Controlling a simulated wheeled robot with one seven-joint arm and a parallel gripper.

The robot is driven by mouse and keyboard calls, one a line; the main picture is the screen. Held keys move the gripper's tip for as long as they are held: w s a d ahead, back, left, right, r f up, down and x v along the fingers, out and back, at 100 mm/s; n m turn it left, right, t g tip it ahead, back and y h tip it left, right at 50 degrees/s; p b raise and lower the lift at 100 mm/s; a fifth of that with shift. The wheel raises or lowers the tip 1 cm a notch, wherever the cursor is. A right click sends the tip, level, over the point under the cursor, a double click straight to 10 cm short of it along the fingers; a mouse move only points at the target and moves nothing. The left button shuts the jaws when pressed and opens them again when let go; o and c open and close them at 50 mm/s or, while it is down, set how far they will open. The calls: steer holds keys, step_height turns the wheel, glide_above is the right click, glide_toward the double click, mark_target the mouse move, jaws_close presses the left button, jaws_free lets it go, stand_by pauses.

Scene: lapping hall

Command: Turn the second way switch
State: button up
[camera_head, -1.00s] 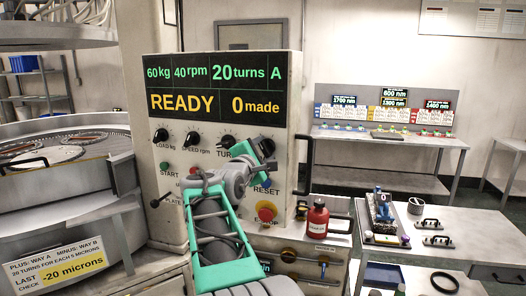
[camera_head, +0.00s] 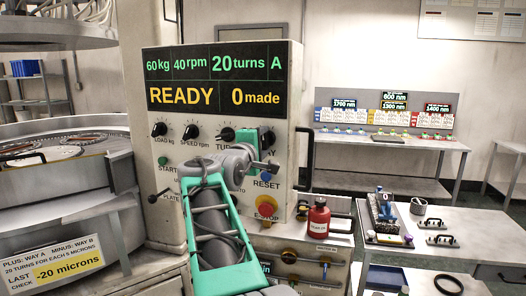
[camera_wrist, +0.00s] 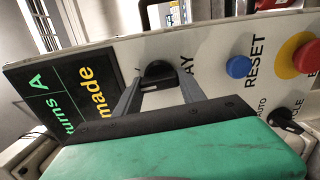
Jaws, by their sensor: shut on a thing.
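The way switch (camera_wrist: 158,72) is a black knob on the pale control panel, partly labelled "AY" beside it in the wrist view. My gripper (camera_wrist: 160,84) has its two dark fingers on either side of this knob, shut on it. In the head view my gripper (camera_head: 262,138) is at the right end of the knob row and hides the knob. The panel's display (camera_head: 218,78) reads 60 kg, 40 rpm, 20 turns, A, READY and 0 made.
Below the knob are the blue RESET button (camera_head: 265,175) and the red E-STOP (camera_head: 266,207). Other knobs, such as the speed knob (camera_head: 193,132), lie to the left. A panel handle (camera_head: 307,158) is at the right.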

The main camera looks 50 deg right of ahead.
steer(key=m+b, duration=0.2)
steer(key=m, duration=0.1)
steer(key=shift+f+m+b, duration=0.2)
steer(key=shift+m+b, duration=0.1)
steer(key=shift+b, duration=0.1)
steer(key=shift+r+m+b, duration=0.15)
steer(key=shift+m+b, duration=0.85)
steer(key=shift+m, duration=0.5)
steer(key=shift+r, duration=0.1)
steer(key=o, duration=1.4)
steer(key=shift+c, duration=0.2)
steer(key=shift+a, duration=0.15)
